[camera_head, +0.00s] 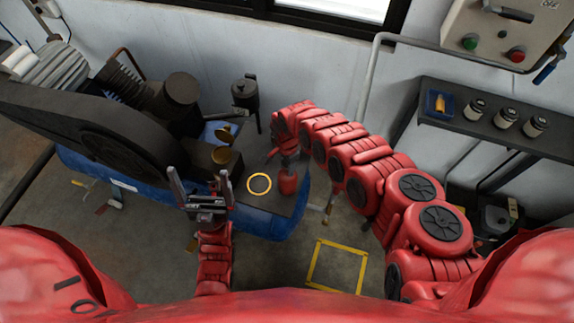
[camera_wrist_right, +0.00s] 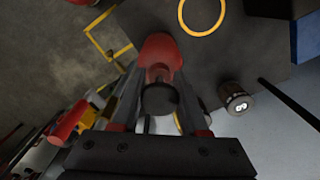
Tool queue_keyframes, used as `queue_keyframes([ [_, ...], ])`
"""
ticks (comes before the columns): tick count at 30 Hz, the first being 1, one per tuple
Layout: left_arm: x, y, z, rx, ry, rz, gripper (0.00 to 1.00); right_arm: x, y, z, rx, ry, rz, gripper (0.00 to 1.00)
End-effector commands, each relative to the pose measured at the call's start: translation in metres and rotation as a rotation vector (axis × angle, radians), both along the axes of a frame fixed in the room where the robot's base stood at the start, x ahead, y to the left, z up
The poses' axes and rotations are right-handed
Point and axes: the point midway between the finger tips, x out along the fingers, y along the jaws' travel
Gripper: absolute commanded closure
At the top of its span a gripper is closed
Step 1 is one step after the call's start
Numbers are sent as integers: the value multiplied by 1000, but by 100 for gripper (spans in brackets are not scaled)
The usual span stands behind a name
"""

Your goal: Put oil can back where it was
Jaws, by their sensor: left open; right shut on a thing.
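The red oil can (camera_head: 288,183) is upright over the right end of the dark plate on the blue tank, just right of the yellow ring (camera_head: 260,184). My right gripper (camera_head: 288,160) is shut on the oil can from above. In the right wrist view the can (camera_wrist_right: 162,50) sits between the two fingers, and the ring (camera_wrist_right: 203,14) lies beside it. I cannot tell whether the can touches the plate. My left gripper (camera_head: 198,178) is open and empty, in front of the machine and left of the ring.
The black compressor (camera_head: 120,140) fills the left above the blue tank (camera_head: 262,222). A yellow square outline (camera_head: 337,267) marks clear floor. A wall shelf (camera_head: 500,130) at right holds three jars and a blue tray (camera_head: 438,104). A control box (camera_head: 505,35) hangs above.

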Motion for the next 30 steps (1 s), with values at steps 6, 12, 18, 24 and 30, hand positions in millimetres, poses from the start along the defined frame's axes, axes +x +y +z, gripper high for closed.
queue_keyframes([
  [6,0,0,-1,0,0,0,0,0,0,-2,1,-1,0,45],
  [12,0,0,-2,0,0,0,0,0,0,-2,1,-1,0,26],
  [18,0,0,-1,0,0,0,0,0,0,-1,1,-1,0,26],
  [24,0,0,-1,0,0,0,0,2,1,10,2,-2,3,26],
  [30,0,0,-5,0,0,0,0,2,0,34,-1,-2,2,26],
])
